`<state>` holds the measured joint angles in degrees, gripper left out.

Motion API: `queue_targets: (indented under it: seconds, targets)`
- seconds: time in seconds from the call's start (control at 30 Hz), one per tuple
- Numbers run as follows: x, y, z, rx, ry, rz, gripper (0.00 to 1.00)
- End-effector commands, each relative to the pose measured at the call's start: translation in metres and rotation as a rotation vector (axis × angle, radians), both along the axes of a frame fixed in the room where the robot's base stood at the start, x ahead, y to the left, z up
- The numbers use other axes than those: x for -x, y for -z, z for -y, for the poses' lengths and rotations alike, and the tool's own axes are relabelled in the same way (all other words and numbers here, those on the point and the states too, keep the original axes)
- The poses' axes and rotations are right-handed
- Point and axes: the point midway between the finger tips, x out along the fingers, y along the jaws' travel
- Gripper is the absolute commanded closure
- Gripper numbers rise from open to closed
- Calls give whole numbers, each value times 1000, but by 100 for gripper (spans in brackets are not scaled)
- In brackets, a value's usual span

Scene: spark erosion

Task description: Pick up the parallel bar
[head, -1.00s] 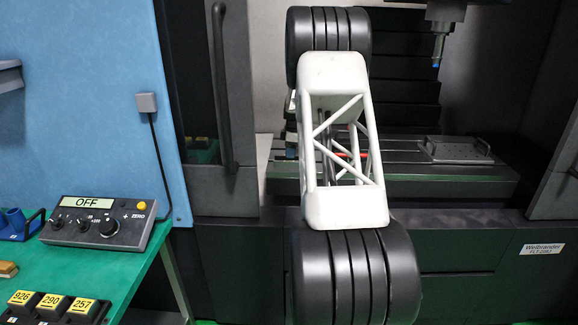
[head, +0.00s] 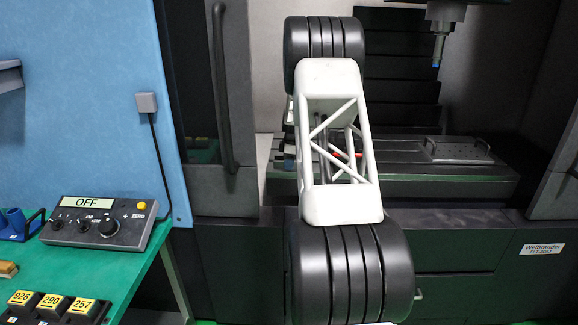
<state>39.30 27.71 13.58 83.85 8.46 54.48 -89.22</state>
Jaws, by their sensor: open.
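I cannot make out the parallel bar in the head view. My own arm fills the middle of the picture and hides part of the machine's work table (head: 400,150). My gripper is not visible behind the arm. A small red thing (head: 347,155) shows through the arm's white lattice, but I cannot tell what it is.
A perforated plate (head: 458,150) lies on the right of the work table. A spindle head (head: 438,45) hangs above it. At left, a green bench (head: 120,285) holds a control box (head: 100,223) reading OFF and numbered blocks (head: 50,306).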

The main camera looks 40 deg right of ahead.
Motion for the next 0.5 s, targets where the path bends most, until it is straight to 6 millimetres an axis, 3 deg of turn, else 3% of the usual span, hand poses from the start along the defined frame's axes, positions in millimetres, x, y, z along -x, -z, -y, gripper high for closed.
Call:
queue_targets:
  seconds: [0.47, 0.5]
  targets:
    - [0, 0, 0, 0, 0, 0, 53]
    - [0, 0, 0, 0, 0, 0, 58]
